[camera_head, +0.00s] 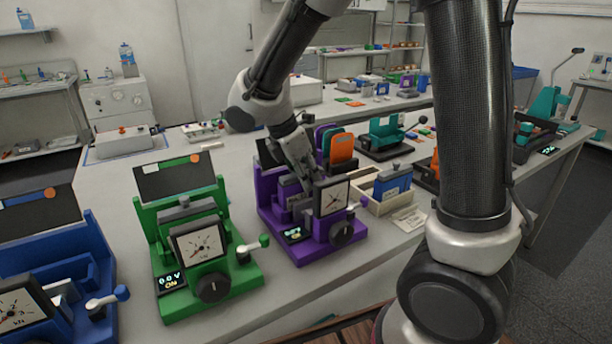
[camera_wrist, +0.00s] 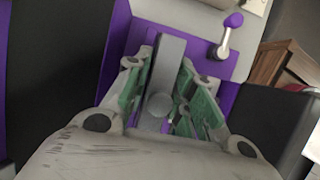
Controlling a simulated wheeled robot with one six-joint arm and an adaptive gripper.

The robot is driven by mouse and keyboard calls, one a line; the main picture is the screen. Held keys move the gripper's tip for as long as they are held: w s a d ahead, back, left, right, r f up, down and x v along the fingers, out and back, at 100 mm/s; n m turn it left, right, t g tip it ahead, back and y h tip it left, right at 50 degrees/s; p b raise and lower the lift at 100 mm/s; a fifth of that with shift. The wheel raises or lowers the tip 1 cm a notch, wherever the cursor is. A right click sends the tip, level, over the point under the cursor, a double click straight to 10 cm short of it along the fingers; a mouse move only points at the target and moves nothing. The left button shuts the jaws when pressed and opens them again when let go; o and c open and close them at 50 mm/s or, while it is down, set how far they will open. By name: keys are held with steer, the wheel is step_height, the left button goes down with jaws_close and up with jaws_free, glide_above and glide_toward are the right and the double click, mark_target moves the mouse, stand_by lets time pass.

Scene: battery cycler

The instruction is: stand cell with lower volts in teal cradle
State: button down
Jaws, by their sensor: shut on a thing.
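The teal cradle (camera_head: 388,138) stands at the back of the bench, right of the orange slab cell (camera_head: 341,152); no cell shows clearly in it. A blue slab cell (camera_head: 393,183) stands in a cream tray (camera_head: 371,206). My gripper (camera_head: 304,182) reaches down into the purple cradle (camera_head: 309,251), behind its dial. In the wrist view my gripper (camera_wrist: 165,62) is shut on a grey upright piece (camera_wrist: 166,72) between its green-padded fingers. I cannot tell whether this piece is a cell or part of the cradle. The purple cradle's small readout (camera_head: 293,234) is too small to read.
A green cradle (camera_head: 206,283) reading 0.0 V ON and a blue cradle (camera_head: 85,270) stand at left. Purple and green slabs stand beside the orange cell. A purple lever (camera_wrist: 228,35) sticks up near my gripper. The bench's front edge is close.

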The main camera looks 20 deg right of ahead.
steer(key=shift+r, duration=0.15)
steer(key=shift+r, duration=3.9)
steer(key=shift+r, duration=0.1)
